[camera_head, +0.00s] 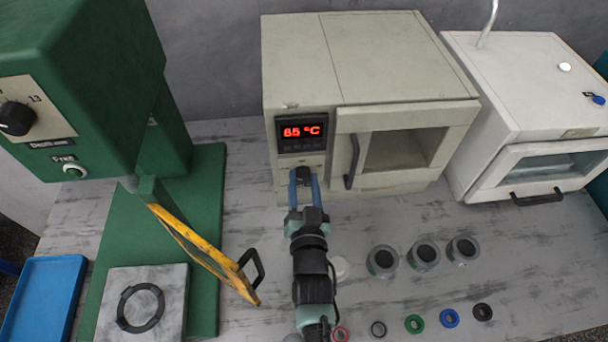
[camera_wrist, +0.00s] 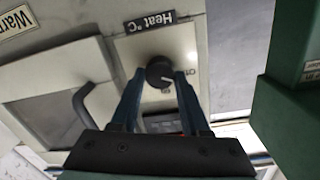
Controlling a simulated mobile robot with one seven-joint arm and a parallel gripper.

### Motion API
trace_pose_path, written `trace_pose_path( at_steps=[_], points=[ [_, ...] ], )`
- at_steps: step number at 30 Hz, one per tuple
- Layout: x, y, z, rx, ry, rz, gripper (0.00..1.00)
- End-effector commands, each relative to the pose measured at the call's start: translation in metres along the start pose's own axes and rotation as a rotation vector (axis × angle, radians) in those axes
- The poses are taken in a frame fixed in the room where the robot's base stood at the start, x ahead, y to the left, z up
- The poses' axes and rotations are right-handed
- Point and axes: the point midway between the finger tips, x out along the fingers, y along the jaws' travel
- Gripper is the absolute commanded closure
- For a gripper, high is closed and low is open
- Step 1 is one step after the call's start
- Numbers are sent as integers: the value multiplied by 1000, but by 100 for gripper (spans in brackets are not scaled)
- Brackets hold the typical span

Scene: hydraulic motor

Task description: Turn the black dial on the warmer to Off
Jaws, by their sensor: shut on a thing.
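The warmer (camera_head: 352,62) is a beige box with a dark window and a red display (camera_head: 302,132) reading 85 °C. Its black dial (camera_wrist: 159,72) sits on a pale panel beside a "Heat °C" label in the wrist view, which shows the warmer upside down. In the wrist view the gripper (camera_wrist: 158,82) is shut on the dial, one finger on each side.
The warmer's door handle (camera_head: 352,162) stands just right of my gripper. A green machine (camera_head: 75,80) with a yellow hinged guard (camera_head: 205,255) is at left. Several grey cylinders (camera_head: 423,256) and coloured rings (camera_head: 449,318) lie at right. A white cabinet (camera_head: 520,85) stands behind them.

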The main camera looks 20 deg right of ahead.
Motion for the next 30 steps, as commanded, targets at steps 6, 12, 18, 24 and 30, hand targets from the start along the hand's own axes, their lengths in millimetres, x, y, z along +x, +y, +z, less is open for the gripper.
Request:
trace_pose_path(
  at_steps=[6,12,18,24,30],
  points=[
    [0,0,0,-110,5,5,100],
    [0,0,1,-160,8,7,100],
    [0,0,1,-176,9,7,100],
    [0,0,1,-177,9,7,100],
    [0,0,1,-177,9,7,36]
  ],
)
